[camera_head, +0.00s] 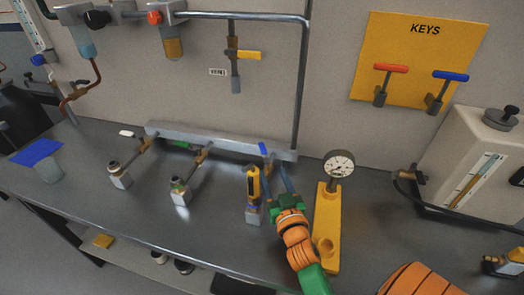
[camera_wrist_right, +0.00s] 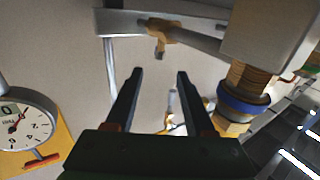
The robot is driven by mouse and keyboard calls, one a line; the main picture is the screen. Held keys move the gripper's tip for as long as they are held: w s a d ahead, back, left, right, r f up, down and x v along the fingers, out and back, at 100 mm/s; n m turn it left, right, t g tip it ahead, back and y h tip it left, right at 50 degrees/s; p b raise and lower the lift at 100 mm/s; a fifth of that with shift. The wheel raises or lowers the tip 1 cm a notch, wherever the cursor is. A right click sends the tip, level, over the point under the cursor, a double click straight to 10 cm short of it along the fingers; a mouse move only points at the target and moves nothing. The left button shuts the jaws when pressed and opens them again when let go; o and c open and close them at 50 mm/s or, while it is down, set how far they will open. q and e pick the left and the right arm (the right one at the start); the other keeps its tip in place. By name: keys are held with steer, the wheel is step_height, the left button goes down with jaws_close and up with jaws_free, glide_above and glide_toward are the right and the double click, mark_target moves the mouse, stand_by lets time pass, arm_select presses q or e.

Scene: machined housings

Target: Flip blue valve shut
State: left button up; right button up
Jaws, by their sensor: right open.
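A small blue lever (camera_head: 263,149) stands up at the right part of the grey manifold bar (camera_head: 215,139) at the foot of the wall. A yellow upright fitting (camera_head: 253,182) on a grey block is just in front of it. My right gripper (camera_head: 278,163) reaches toward the bar just right of the lever, with its fingers apart. In the right wrist view the fingers (camera_wrist_right: 160,74) are open with nothing clearly held between them. A blue ring on a brass fitting (camera_wrist_right: 243,106) shows right of them. I cannot tell whether the lever touches a finger. My left gripper is not in view.
A gauge (camera_head: 339,164) on a yellow stand (camera_head: 327,225) is close on the right of my right arm. Two more fittings (camera_head: 120,176) (camera_head: 181,192) stand to the left. A grey tank (camera_head: 470,160) stands at right. Bench room is clear at front left.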

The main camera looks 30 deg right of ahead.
mark_target(265, 153)
steer(key=x, duration=0.9)
steer(key=shift+w+d+f, duration=0.15)
steer(key=shift+w+f, duration=0.05)
steer(key=shift+w, duration=0.1)
steer(key=shift+x, duration=0.75)
steer(key=shift+r, duration=0.1)
jaws_close()
